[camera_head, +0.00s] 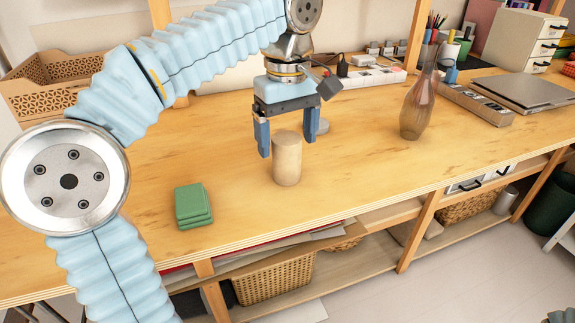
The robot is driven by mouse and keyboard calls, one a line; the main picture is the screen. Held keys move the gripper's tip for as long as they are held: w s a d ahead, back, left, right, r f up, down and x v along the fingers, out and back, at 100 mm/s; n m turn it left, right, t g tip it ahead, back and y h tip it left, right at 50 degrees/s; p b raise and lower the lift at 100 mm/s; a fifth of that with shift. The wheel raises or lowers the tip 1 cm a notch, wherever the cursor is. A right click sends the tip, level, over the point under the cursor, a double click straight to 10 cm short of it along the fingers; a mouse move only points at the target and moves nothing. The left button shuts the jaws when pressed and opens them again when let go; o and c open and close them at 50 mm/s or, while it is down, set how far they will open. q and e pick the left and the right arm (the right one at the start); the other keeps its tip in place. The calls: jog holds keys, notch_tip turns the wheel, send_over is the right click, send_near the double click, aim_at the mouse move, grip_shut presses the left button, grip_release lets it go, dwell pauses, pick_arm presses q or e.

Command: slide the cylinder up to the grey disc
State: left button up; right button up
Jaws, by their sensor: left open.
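The beige cylinder (287,162) stands upright on the wooden table, near its front edge. The grey disc (323,127) lies on the table behind and to the right of the cylinder, partly hidden by a finger of my left gripper. My left gripper (288,148) points down with its blue fingers apart. In the picture one finger is left of the cylinder's upper part and the other is right of it. I cannot tell whether either finger touches it. My right gripper is not seen.
Green blocks (193,206) lie stacked near the front edge, left of the cylinder. A brown glass vase (419,108) stands to the right. A power strip (372,77) lies at the back, and a laptop-like grey slab (520,92) is at far right.

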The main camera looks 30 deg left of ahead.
aim_at(287, 163)
pick_arm(q)
notch_tip(287, 163, down, 6)
jog(key=shift+f+b, duration=0.1)
jog(key=shift+b, duration=0.45)
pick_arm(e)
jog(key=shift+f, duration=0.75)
